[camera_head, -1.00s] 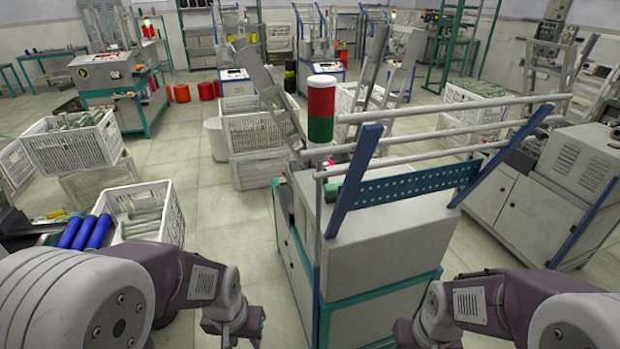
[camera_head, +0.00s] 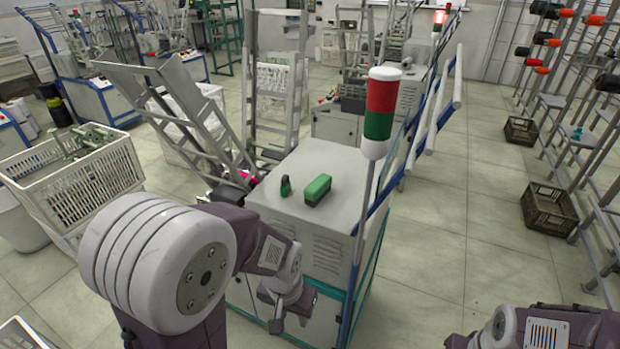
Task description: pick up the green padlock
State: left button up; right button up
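A small green padlock (camera_head: 286,187) with a dark shackle stands on the light grey top of a machine cabinet (camera_head: 335,160). A green block-shaped object (camera_head: 317,189) lies just to its right, apart from it. My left gripper (camera_head: 291,318) hangs in front of the cabinet, nearer to me and lower in the picture than the padlock. Its fingers look apart with nothing between them, and it does not touch the padlock. Of my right arm only a part shows at the bottom right corner; its gripper is out of the picture.
A red and green signal lamp (camera_head: 381,112) on a pole rises at the cabinet's right, beside blue and white rails (camera_head: 437,100). A slanted metal frame (camera_head: 165,100) stands behind left. A white crate (camera_head: 80,180) is at left. Open floor lies right, with dark crates (camera_head: 549,208).

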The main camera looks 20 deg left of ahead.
aim_at(285, 183)
jog(key=i+j+u, duration=0.1)
jog(key=j+u, duration=0.15)
jog(key=j, duration=0.2)
jog(key=i+j+u, duration=0.2)
jog(key=j, duration=0.25)
jog(key=u, duration=1.25)
jog(key=i+u, duration=0.1)
jog(key=u, duration=2.45)
jog(key=l+u, duration=0.1)
jog(key=u, duration=1.15)
jog(key=l+u, duration=0.1)
jog(key=u, duration=2.45)
jog(key=k+u, duration=0.1)
jog(key=u, duration=3.8)
jog(key=l, duration=0.1)
